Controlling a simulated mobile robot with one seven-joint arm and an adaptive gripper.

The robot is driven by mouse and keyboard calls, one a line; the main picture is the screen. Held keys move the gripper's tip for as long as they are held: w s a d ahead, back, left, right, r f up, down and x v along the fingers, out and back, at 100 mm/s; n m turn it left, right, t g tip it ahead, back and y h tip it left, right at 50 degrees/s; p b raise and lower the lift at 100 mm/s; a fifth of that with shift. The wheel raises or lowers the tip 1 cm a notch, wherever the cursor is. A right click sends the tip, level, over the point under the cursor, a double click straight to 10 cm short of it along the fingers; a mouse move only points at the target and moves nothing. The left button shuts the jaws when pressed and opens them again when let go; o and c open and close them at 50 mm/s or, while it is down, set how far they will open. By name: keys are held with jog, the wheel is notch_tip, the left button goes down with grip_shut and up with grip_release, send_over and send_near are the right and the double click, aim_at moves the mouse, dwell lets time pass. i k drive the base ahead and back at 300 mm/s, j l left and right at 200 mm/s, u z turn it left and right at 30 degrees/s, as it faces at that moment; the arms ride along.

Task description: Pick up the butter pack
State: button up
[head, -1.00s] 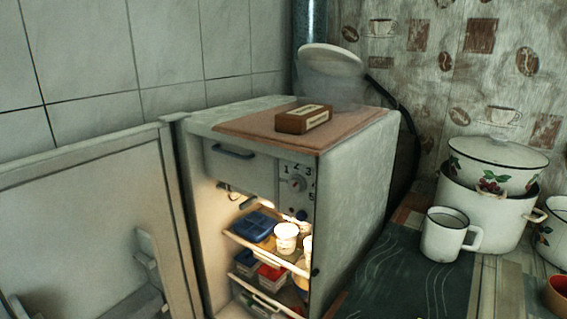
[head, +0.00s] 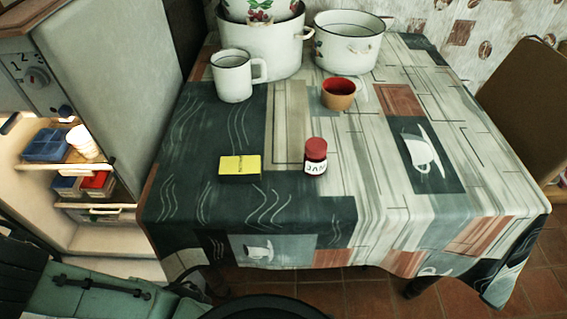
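A small box with a yellow top and dark sides (head: 240,167) lies flat on the table, left of a small dark jar with a red lid (head: 316,157). It may be the butter pack, but its label is too small to read. The two stand apart, with bare cloth between them. Nothing covers the yellow box. My gripper is not in view.
The cloth-covered table (head: 385,215) has free room at its front and right. Behind are a white mug (head: 232,77), a red-and-orange cup (head: 338,93) and enamel pots (head: 349,45). An open lit fridge (head: 110,80) stands left; a chair (head: 522,100) right.

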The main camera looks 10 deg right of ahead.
aim_at(246, 168)
jog(key=k+l+z, duration=0.2)
jog(key=z, duration=0.2)
jog(key=k+l+z, duration=0.1)
jog(key=l+z, duration=0.3)
